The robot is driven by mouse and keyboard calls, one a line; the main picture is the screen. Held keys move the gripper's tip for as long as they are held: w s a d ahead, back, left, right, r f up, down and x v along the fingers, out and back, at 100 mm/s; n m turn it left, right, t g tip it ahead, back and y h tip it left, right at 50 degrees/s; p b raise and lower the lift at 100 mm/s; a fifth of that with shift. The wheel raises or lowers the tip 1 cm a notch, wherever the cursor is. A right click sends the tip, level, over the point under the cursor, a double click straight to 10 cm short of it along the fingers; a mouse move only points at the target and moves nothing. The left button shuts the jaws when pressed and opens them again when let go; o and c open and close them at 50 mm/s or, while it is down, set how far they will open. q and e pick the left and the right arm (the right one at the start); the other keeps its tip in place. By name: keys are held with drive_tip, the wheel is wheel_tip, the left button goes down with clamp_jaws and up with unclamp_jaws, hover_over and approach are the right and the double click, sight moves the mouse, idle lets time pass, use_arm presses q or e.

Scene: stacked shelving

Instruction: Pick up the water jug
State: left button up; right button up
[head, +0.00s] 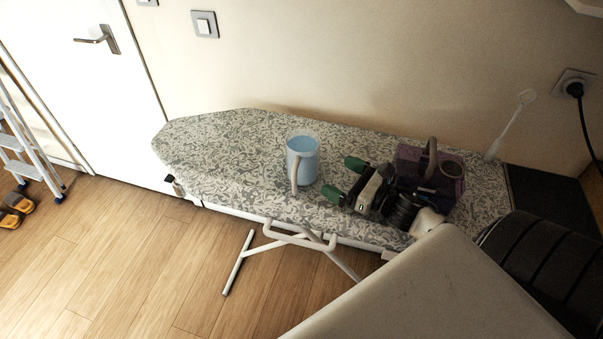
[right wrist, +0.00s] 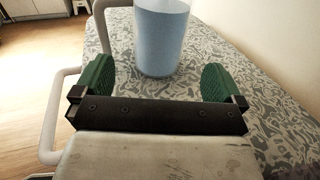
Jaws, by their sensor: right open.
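The water jug (head: 307,158) is light blue with a pale handle. It stands upright on the patterned ironing board (head: 225,145), its handle toward the board's front edge. My right gripper (head: 345,178) is just to the right of the jug, open, with green fingertips pointing at it. In the right wrist view the jug (right wrist: 161,35) stands ahead of the gap between the green fingers (right wrist: 158,85). The gripper is apart from the jug and nothing is between the fingers. The jug's top is cut off there. My left gripper is not in view.
A purple object with a curved handle (head: 430,166) shows behind my right wrist on the board. A white wand (head: 512,125) stands at the far right end. The board's left half is clear. A wall runs behind, and a stepladder (head: 25,150) stands at far left.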

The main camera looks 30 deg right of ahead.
sight(316, 167)
drive_tip(key=shift+f, duration=0.6)
drive_tip(key=shift+w, duration=0.2)
drive_tip(key=p+x, duration=0.1)
drive_tip(key=x, duration=0.3)
drive_tip(key=shift+w+a+r, duration=0.1)
drive_tip(key=shift+w+a, duration=0.05)
drive_tip(key=shift+w, duration=0.1)
drive_tip(key=p+x, duration=0.1)
drive_tip(key=x, duration=0.4)
drive_tip(key=shift+w+a, duration=0.25)
drive_tip(key=shift+w, duration=0.25)
drive_tip(key=shift+s, duration=0.1)
drive_tip(key=shift+c, duration=0.8)
drive_tip(key=c, duration=1)
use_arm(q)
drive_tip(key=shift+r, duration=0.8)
